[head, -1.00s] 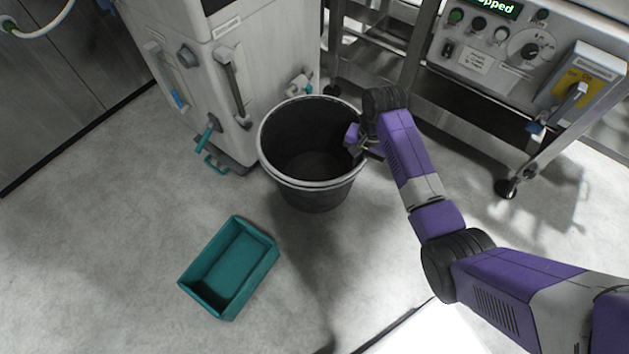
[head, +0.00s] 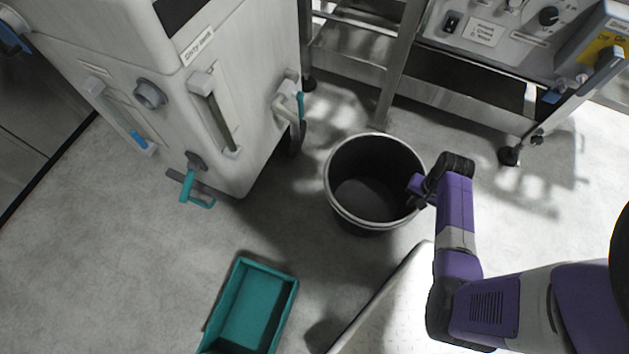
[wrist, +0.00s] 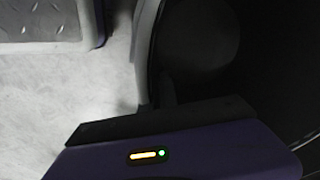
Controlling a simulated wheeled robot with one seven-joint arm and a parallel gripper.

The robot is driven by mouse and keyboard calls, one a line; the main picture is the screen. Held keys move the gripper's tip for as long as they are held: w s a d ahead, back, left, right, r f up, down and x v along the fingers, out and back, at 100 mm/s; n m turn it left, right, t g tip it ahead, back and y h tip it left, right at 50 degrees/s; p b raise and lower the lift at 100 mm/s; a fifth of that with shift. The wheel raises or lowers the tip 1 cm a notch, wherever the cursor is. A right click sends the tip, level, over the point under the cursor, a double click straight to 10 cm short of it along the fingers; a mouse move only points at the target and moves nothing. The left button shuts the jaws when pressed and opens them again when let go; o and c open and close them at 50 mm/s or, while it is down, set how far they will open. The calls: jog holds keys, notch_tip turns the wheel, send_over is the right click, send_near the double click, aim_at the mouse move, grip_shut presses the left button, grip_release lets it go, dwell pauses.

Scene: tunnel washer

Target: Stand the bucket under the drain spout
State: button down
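The black bucket (head: 345,205) with a pale rim is upright, at or just above the floor; I cannot tell which. My gripper (head: 417,190) is shut on its rim at the right side. The wrist view shows the bucket rim (wrist: 147,50) and its dark inside, with a finger beside the rim; the rest of the grip is hidden. A bent pale spout with a teal lever (head: 286,108) sticks out of the white cabinet's right side. The bucket is apart from it, to the right and nearer me. A second outlet with a teal handle (head: 196,188) sits on the cabinet's front.
A teal tray (head: 290,290) lies on the floor in front. The white cabinet (head: 245,110) stands left, and a steel frame with a control panel (head: 485,30) stands behind right. Floor between bucket and cabinet is clear.

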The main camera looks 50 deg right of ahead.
jog(key=w+a+f+b, duration=0.1)
jog(key=w+a+b, duration=0.2)
jog(key=w, duration=0.5)
jog(key=w+a+f+b, duration=0.2)
jog(key=w+a+b, duration=0.1)
jog(key=w, duration=0.6)
jog(key=shift+f+b, duration=0.25)
jog(key=shift+b, duration=0.65)
jog(key=shift+f, duration=0.1)
jog(key=c, duration=2)
grip_release()
jog(key=shift+s+a+f, duration=0.1)
jog(key=o, duration=0.4)
jog(key=shift+c, duration=0.2)
